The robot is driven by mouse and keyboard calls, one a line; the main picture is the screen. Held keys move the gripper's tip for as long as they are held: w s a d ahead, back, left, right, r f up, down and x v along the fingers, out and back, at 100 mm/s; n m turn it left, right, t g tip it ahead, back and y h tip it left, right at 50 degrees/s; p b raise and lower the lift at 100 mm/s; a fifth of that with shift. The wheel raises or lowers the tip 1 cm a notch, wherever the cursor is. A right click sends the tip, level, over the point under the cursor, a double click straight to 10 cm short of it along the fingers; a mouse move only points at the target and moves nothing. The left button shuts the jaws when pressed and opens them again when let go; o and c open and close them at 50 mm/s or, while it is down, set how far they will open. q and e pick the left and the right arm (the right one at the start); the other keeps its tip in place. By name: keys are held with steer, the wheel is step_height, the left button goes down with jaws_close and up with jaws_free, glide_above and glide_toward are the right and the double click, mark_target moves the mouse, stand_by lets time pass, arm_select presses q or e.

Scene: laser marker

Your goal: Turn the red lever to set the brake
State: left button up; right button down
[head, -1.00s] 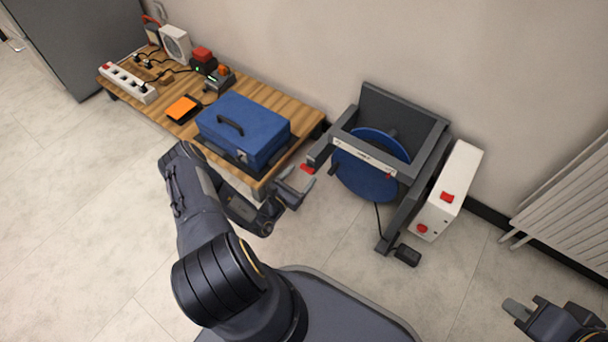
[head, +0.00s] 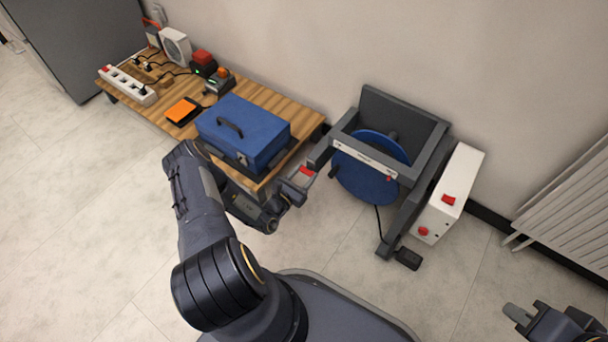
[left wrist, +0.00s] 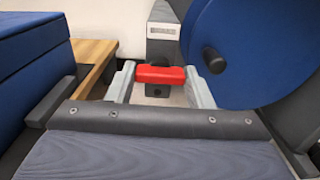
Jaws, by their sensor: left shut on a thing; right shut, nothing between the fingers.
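The red lever (head: 307,171) sticks out from the left side of the dark grey frame (head: 400,106) that carries a blue disc (head: 366,168). My left gripper (head: 302,179) is at the lever, shut on it. In the left wrist view the red lever (left wrist: 160,74) lies crosswise between the two grey fingers, with a finger at each end, and the blue disc (left wrist: 262,50) is close on the right. My right gripper (head: 516,313) is shut and empty at the lower right of the head view, away from the lever.
A wooden bench (head: 301,134) stands left of the frame with a blue toolbox (head: 243,130) near the left arm. A white box with red buttons (head: 449,188) stands right of the frame. A radiator (head: 570,200) is at far right. Floor in front is open.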

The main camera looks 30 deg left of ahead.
arm_select(q)
steer(key=m+p, duration=0.3)
steer(key=shift+r+m, duration=0.15)
steer(key=shift+m, duration=0.25)
steer(key=m+p, duration=0.2)
steer(key=m, duration=0.2)
steer(key=shift+m+p, duration=0.3)
steer(key=shift+f+m+p, duration=0.2)
steer(key=shift+m+p, duration=2.35)
steer(key=shift+m, duration=2.15)
steer(key=o, duration=1)
